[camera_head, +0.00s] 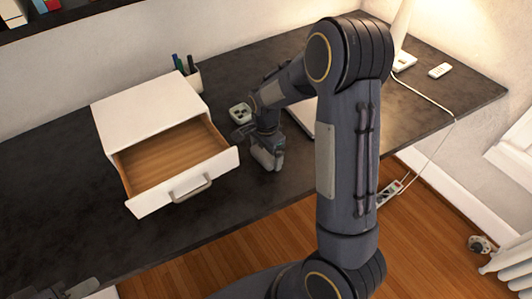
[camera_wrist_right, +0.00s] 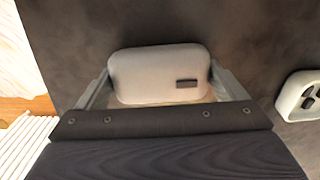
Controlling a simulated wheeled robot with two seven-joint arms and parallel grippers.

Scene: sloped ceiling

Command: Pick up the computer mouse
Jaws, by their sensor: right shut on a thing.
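The computer mouse is a pale grey, rounded block with a small dark rectangle on it; in the right wrist view the mouse (camera_wrist_right: 158,68) sits between both fingers. My right gripper (camera_wrist_right: 158,88) is shut on it, one finger against each side. In the head view my right gripper (camera_head: 266,156) points down over the dark desk, right of the open drawer; the fingers and wrist largely hide the mouse there. I cannot tell whether the mouse touches the desk. Part of my left gripper (camera_head: 78,290) shows at the lower left edge, cut off, its opening unclear.
A white drawer unit (camera_head: 150,112) stands left with its drawer (camera_head: 180,188) pulled out. A pale item with dark recesses (camera_head: 240,113) lies beside my right wrist. Behind are a pen holder (camera_head: 191,77), a lamp (camera_head: 401,38) and a small white device (camera_head: 439,70). The desk's front left is clear.

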